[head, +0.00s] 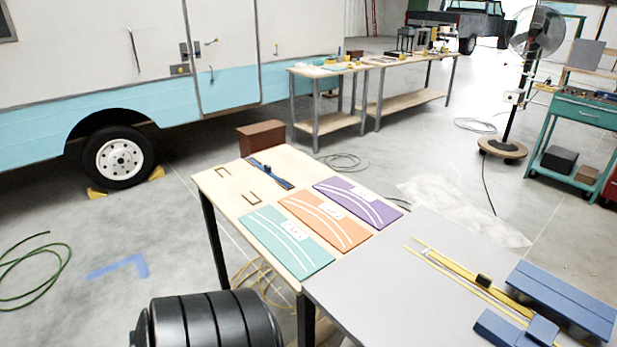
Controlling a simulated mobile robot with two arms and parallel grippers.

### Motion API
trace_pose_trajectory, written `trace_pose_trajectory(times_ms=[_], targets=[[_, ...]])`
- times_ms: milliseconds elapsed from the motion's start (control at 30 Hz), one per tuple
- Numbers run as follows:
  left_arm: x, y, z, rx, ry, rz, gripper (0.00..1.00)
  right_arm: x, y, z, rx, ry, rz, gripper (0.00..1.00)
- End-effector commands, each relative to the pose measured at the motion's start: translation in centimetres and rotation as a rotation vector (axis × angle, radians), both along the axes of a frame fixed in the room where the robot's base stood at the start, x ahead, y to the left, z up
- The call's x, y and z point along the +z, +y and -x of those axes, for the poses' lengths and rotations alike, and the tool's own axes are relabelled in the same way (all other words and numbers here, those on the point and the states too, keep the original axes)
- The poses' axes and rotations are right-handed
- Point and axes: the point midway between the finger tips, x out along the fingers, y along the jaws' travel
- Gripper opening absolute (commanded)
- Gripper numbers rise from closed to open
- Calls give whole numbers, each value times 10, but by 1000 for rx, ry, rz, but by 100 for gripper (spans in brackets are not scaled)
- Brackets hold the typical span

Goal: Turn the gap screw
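No part labelled as the gap screw can be made out at this distance. A small black knob-like block (484,281) sits on yellow rails (455,268) on the grey table at the lower right. A large blue box-shaped block (562,298) and smaller blue blocks (497,327) stand beside the rails. On the wooden table, a narrow blue bar (279,180) carries a small dark knob (266,170) at its middle. I cannot tell whether either knob is the gap screw. Neither of my grippers is in view.
Teal (272,250), orange (312,226) and purple (368,197) boards lie on the wooden table (217,180). The grey table (370,290) adjoins it, its left part clear. A black ribbed drum (205,322) is in front. A camper (90,95) and a fan (538,30) stand behind.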

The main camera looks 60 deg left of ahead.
Motion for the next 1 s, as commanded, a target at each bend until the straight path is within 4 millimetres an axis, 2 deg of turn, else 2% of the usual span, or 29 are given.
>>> trace_pose_trajectory(times_ms=[633, 667, 700, 1000], targets=[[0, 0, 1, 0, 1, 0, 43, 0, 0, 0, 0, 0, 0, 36], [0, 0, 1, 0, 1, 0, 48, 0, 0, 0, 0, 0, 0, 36], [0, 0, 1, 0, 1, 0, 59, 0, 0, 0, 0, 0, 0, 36], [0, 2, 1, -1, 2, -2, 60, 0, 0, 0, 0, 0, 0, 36]])
